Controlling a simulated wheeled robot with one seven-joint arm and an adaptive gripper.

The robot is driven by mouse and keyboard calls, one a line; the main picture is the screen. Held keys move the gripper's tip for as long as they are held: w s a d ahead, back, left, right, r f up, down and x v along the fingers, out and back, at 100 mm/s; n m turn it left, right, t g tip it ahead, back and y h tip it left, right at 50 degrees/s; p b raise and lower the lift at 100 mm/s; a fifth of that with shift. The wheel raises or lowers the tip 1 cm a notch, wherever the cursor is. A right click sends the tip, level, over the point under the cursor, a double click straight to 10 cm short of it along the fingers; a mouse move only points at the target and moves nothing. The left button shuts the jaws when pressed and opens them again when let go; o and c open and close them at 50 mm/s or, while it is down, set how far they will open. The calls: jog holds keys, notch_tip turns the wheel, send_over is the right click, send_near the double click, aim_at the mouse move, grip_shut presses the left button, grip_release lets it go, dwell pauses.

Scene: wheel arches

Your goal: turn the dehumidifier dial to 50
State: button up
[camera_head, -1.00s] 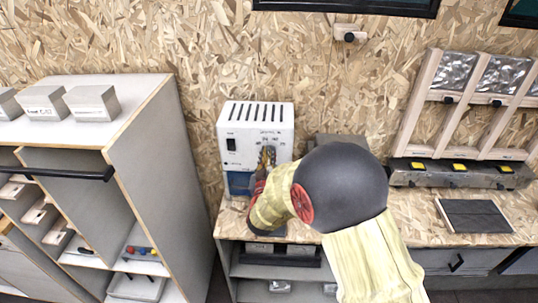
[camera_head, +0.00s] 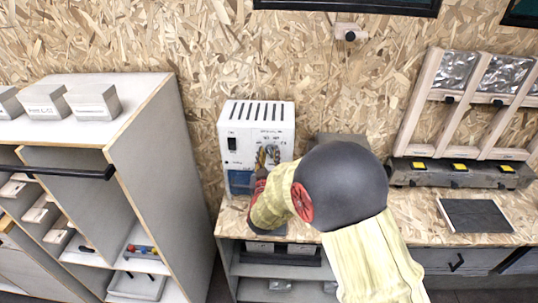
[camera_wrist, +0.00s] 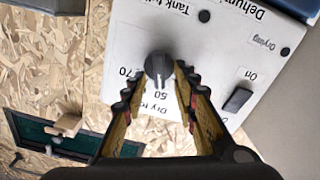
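The white dehumidifier (camera_head: 256,112) stands on the wooden bench against the wall. Its dark dial (camera_wrist: 158,66) shows in the wrist view, with the knob's ridge pointing down the picture toward the printed 50. The 70 is printed to the left of the dial. My gripper (camera_wrist: 157,82) is open, its fingertips on either side of the dial with visible gaps between them and the knob. In the head view my gripper (camera_head: 267,158) is at the front panel, and my arm hides part of the machine's lower right.
A dark switch (camera_wrist: 238,99) is on the panel, right of the dial in the wrist view. A grey shelf unit (camera_head: 150,150) stands to the left. A dark flat plate (camera_head: 475,216) lies on the bench (camera_head: 420,208) at right.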

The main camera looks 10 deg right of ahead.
jog(key=v, duration=1.2)
dwell(0.4)
jog(key=s+a+f+g+y, duration=0.2)
jog(key=a+f+g+y, duration=0.25)
jog(key=f, duration=0.65)
jog(key=s+a+f+n+g+y, duration=0.1)
jog(key=s+a+f+g+y, duration=0.15)
jog(key=s+a+g, duration=0.5)
jog(key=s+d+r+g, duration=0.1)
jog(key=s+d+r, duration=0.55)
jog(key=s, duration=0.35)
jog(key=s+d+r+g, duration=0.1)
jog(key=s+d+r, duration=0.5)
jog(key=s+r, duration=0.3)
jog(key=d+r+m+t+h, duration=0.1)
jog(key=d+r+t, duration=0.1)
jog(key=r, duration=0.4)
jog(key=shift+s+d+r, duration=0.2)
jog(key=shift+s+d, duration=0.3)
jog(key=shift+d, duration=0.2)
